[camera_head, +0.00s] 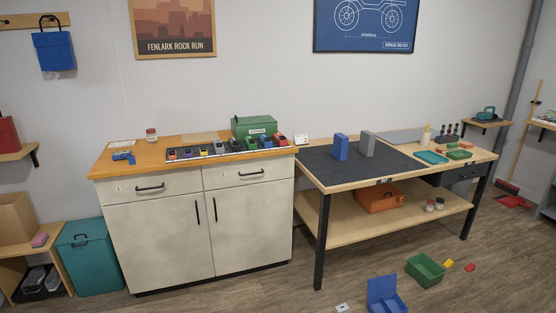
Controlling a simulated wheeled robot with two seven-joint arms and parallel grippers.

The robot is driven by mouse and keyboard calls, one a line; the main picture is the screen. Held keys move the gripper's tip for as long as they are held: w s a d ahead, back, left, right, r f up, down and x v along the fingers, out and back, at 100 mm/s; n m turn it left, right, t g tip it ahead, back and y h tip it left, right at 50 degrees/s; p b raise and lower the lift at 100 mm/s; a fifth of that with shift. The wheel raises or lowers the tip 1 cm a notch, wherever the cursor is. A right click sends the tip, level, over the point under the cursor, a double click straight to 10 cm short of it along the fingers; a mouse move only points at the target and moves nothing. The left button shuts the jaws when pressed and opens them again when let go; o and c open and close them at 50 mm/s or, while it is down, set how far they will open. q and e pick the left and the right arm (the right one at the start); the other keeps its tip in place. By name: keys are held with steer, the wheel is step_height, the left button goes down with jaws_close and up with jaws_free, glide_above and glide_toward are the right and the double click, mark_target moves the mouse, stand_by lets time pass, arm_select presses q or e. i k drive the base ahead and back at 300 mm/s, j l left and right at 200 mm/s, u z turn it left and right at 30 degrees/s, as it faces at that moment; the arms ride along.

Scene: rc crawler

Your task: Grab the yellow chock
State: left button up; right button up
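A small yellow block (448,264), which looks like the yellow chock, lies on the wood floor at the lower right. It is just right of an open green bin (425,269), and I cannot tell whether the two touch. A small red block (470,267) lies on the floor a little to its right. Neither of my grippers is in view.
An open blue box (386,295) stands on the floor left of the green bin. A workbench (440,206) with black legs stands behind, and a white cabinet (160,240) is at the left. A red dustpan (514,201) lies at the far right.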

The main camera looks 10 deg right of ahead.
mark_target(449, 263)
steer(key=i+l+z, duration=0.2)
steer(key=i+z, duration=0.75)
steer(key=i+j+z, duration=0.15)
steer(key=i+z, duration=0.3)
steer(key=i+l+z, duration=0.2)
steer(key=i+l, duration=0.2)
steer(key=i+l+z, duration=0.2)
steer(key=i+l, duration=0.15)
steer(key=i, duration=0.2)
steer(key=u, duration=0.45)
steer(key=i+l+u, duration=0.2)
steer(key=u, duration=0.3)
steer(key=i+l+u, duration=0.1)
steer(key=l+u, duration=0.2)
steer(key=u, duration=0.15)
steer(key=i+l+u, duration=0.1)
steer(key=l+u, duration=0.25)
steer(key=u, duration=0.15)
steer(key=l+u, duration=0.45)
steer(key=i+j, duration=0.05)
steer(key=j, duration=0.05)
